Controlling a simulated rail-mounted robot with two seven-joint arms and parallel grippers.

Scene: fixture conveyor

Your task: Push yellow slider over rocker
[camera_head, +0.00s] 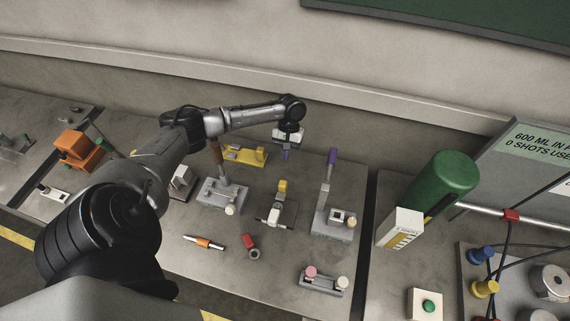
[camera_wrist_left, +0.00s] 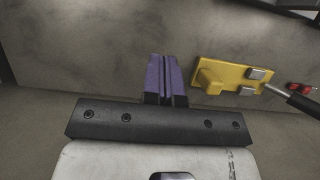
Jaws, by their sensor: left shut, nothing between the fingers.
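My left gripper (camera_head: 286,154) has purple fingers and is shut and empty. It hangs behind the middle fixtures, just right of a yellow fixture (camera_head: 245,154). That yellow fixture, with a raised yellow block and grey pieces, shows right of the fingers in the left wrist view (camera_wrist_left: 232,78); they are apart. In the left wrist view the shut fingers (camera_wrist_left: 165,74) point away over bare grey surface. A smaller yellow block (camera_head: 283,186) stands on a grey fixture (camera_head: 276,213) in front of the gripper. I cannot tell which yellow piece is the slider, or identify the rocker. My right gripper is not in view.
Upright lever fixtures stand left (camera_head: 222,195) and right (camera_head: 335,222) of the middle one. An orange-tipped tool (camera_head: 203,243), a red piece (camera_head: 248,240) and a small two-knob fixture (camera_head: 324,281) lie nearer. A green cylinder (camera_head: 440,180) stands at right. A wall closes the back.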

